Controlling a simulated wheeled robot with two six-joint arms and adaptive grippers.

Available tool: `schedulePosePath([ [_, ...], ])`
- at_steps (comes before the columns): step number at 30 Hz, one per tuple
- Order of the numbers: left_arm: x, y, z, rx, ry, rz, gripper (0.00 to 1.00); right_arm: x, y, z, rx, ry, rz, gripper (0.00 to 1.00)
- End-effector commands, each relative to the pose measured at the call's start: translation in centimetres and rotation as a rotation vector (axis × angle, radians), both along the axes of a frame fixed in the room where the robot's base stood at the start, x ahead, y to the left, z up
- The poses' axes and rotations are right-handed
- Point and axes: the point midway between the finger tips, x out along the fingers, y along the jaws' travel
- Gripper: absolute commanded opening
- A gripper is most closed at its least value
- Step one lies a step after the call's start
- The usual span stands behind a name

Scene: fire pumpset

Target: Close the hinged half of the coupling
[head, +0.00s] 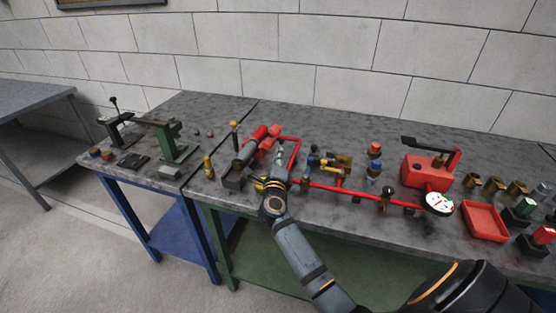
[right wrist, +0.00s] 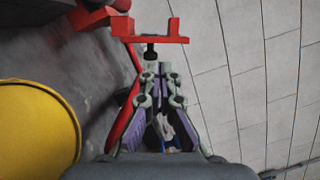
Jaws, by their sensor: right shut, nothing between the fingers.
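The red coupling (head: 262,134) sits at the end of a grey cylinder (head: 246,152) on the bench, beside a red pipe loop. My right gripper (head: 279,150) is just right of it, low over the bench, its fingers together and empty. In the right wrist view the gripper (right wrist: 152,67) points at a red U-shaped piece (right wrist: 150,39) with a dark stub below it. The fingertips are close to that stub; I cannot tell whether they touch. I cannot tell which red part is the hinged half or how far it stands open. My left gripper is not in view.
Red pipe (head: 325,187) with brass fittings runs right of my arm. A yellow-topped post (head: 234,127) stands left of the coupling. A yellow rounded thing (right wrist: 35,125) is close at the wrist view's left. A red pump box (head: 425,170) and red tray (head: 484,221) stand further right.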

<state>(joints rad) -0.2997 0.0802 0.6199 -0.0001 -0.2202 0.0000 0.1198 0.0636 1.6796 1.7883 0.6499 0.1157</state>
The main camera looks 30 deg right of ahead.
Motion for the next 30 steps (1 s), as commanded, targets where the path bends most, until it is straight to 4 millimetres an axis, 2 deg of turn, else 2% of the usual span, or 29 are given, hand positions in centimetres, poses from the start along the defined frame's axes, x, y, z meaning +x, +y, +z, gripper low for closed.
schedulePosePath([
  [3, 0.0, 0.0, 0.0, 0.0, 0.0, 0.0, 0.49, 1.8, -1.4, 0.3, -0.002, -0.001, -0.001, 0.0],
  [9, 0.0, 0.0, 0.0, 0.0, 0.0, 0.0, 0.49, 3.6, -2.7, 0.4, -0.001, 0.0, 0.0, 0.0],
  [23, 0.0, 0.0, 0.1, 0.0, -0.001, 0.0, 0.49, 4.0, -2.9, 0.5, -0.001, 0.002, 0.001, 0.0],
  [30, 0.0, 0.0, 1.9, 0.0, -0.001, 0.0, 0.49, 4.1, -2.8, 1.1, -0.032, 0.038, 0.001, 0.0],
])
